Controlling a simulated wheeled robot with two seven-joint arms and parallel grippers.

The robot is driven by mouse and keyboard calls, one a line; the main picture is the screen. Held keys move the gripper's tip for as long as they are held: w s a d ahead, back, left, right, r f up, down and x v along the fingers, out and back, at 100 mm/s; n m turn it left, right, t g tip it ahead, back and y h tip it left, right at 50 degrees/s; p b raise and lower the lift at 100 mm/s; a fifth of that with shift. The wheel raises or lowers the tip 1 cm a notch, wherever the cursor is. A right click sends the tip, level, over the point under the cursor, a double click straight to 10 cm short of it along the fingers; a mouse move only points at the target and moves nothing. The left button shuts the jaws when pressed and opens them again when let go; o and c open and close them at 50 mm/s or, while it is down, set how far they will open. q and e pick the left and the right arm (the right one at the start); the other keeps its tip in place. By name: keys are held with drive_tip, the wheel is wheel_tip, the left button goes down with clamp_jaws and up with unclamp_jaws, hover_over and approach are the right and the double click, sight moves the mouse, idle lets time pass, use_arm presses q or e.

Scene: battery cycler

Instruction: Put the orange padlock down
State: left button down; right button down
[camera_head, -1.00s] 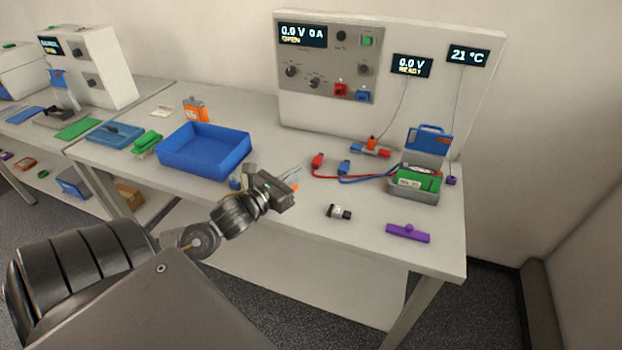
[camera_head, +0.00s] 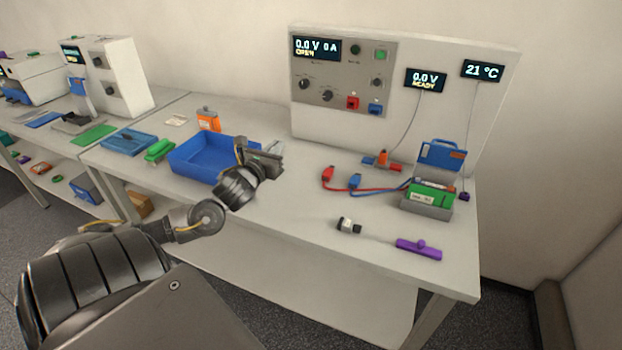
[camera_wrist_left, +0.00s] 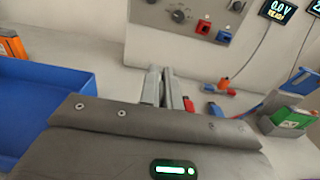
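My left gripper (camera_head: 276,149) is above the table, at the right end of the blue bin. In the left wrist view its two pale fingers (camera_wrist_left: 166,88) stand close together with a narrow gap. I cannot tell whether anything is between them; no orange piece shows clearly there. I cannot pick out the orange padlock for certain. A small orange piece (camera_head: 382,157) stands on a red and blue part by the panel. A larger orange item with a grey top (camera_head: 208,119) stands behind the bin. My right gripper is not in view.
The blue bin (camera_head: 190,165) is left of the gripper. Red (camera_head: 328,174) and blue (camera_head: 354,181) clips with cables lie to its right, before an open case with a green block (camera_head: 431,194). A purple bar (camera_head: 419,248) lies near the front edge. The table's front middle is clear.

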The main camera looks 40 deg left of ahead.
use_arm(q)
drive_tip(key=w+d+f, duration=0.2)
drive_tip(key=w+d+f+p, duration=0.1)
drive_tip(key=w+d+f, duration=0.1)
drive_tip(key=f, duration=0.1)
drive_tip(key=w+d+f, duration=0.2)
drive_tip(key=shift+w+f, duration=0.15)
drive_tip(key=shift+w, duration=0.2)
drive_tip(key=f, duration=0.1)
drive_tip(key=f+p, duration=0.1)
drive_tip(key=f, duration=0.1)
drive_tip(key=shift+w+d+f, duration=0.1)
drive_tip(key=shift+w+d, duration=0.1)
drive_tip(key=shift+f, duration=0.2)
drive_tip(key=shift+f, duration=0.15)
drive_tip(key=c, duration=1.6)
unclamp_jaws()
drive_tip(key=shift+c, duration=0.2)
drive_tip(key=shift+o, duration=0.2)
